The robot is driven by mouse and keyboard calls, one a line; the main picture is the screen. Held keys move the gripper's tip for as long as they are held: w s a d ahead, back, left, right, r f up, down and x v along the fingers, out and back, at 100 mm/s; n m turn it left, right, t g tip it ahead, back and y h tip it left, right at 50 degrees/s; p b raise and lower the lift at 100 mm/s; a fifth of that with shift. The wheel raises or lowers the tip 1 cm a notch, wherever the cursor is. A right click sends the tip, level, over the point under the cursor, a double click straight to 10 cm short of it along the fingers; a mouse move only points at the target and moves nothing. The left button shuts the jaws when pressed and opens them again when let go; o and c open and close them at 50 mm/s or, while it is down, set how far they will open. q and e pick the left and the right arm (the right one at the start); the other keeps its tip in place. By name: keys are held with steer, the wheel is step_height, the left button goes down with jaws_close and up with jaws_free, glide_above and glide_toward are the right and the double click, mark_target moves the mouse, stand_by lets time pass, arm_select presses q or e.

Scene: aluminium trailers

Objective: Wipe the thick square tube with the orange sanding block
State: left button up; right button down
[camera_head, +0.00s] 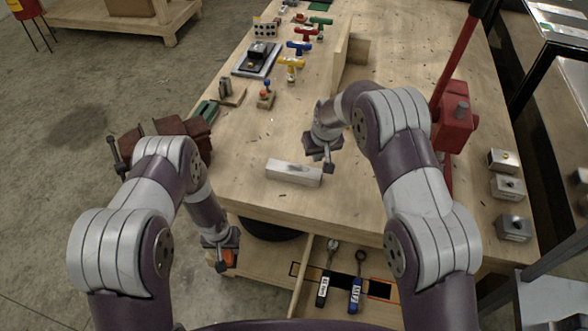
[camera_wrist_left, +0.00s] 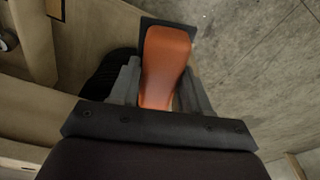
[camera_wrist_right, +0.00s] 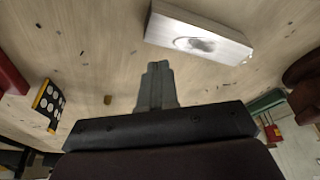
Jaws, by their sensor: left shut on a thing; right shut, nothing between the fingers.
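The thick square tube (camera_head: 293,173) is a short pale metal bar lying on the table near its front edge. In the right wrist view the tube (camera_wrist_right: 215,36) has a dark grey smudge on one face. My left gripper (camera_head: 222,262) is shut on the orange sanding block (camera_wrist_left: 166,58), off the table's front left corner and away from the tube. The block has a dark plate at its far end; in the head view it is mostly hidden by the gripper. My right gripper (camera_head: 328,167) is shut and empty above the table, just right of the tube.
A dark red vise (camera_head: 165,135) sits at the table's left edge. Coloured clamps (camera_head: 291,66), a wooden upright (camera_head: 343,50) and a red stand (camera_head: 455,120) stand farther back. Small metal blocks (camera_head: 507,187) lie at right. A lower shelf holds two tools (camera_head: 356,290). The tabletop around the tube is clear.

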steer(key=shift+r+p, duration=0.5)
steer(key=shift+r, duration=0.7)
